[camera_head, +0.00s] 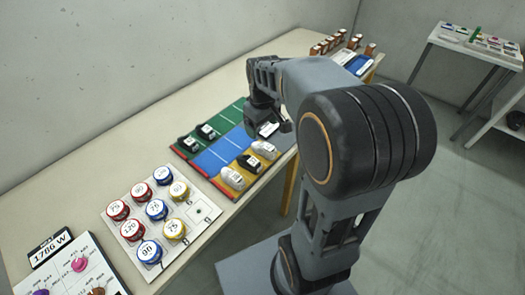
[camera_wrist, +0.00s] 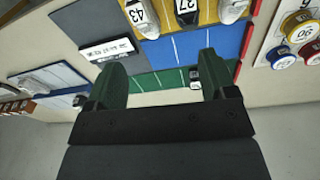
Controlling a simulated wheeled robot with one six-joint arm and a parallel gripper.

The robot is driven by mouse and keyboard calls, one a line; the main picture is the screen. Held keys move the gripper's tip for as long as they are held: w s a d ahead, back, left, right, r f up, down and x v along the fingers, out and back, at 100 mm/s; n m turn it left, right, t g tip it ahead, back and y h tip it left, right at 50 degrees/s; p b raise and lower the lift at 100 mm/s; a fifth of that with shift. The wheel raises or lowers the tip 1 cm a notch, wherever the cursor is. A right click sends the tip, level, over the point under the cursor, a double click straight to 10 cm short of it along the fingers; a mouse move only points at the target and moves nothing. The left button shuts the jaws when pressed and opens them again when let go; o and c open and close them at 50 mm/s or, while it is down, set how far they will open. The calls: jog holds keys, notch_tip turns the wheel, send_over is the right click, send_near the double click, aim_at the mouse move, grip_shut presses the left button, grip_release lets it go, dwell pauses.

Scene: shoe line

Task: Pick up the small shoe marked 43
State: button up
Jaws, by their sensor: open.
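The shoe marked 43 (camera_wrist: 142,18) is pale with a black number label. It stands on the yellow lane at the top edge of the wrist view, partly cut off. It appears to be the pale shoe (camera_head: 265,150) nearest my gripper on that lane in the head view. My gripper (camera_wrist: 160,65) is open and empty, its two dark fingers spread over the blue and green lanes. The 43 shoe is beyond the fingertips, not between them. In the head view my gripper (camera_head: 265,112) hangs above the far end of the mat, its fingers not clearly visible.
A black shoe marked 37 (camera_wrist: 186,10) and another pale shoe (camera_wrist: 232,10) stand beside it on the yellow lane. Black shoes (camera_head: 207,131) stand on the green lane. A label sign (camera_wrist: 107,50) lies beside the mat. A board of round coloured pieces (camera_head: 190,222) is nearer the front.

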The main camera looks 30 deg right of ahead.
aim_at(265, 145)
jog(key=shift+n+g, duration=0.5)
jog(key=shift+n, duration=0.2)
jog(key=w+d+f, duration=0.1)
jog(key=f, duration=0.2)
jog(key=w+d+f, duration=0.1)
jog(key=f, duration=0.3)
jog(key=w+d+f, duration=0.1)
jog(key=w+f, duration=0.1)
jog(key=f, duration=0.1)
jog(key=shift+f, duration=0.4)
jog(key=shift+d+f, duration=0.1)
jog(key=shift+f, duration=2.9)
jog(key=c, duration=1)
jog(key=shift+r, duration=0.1)
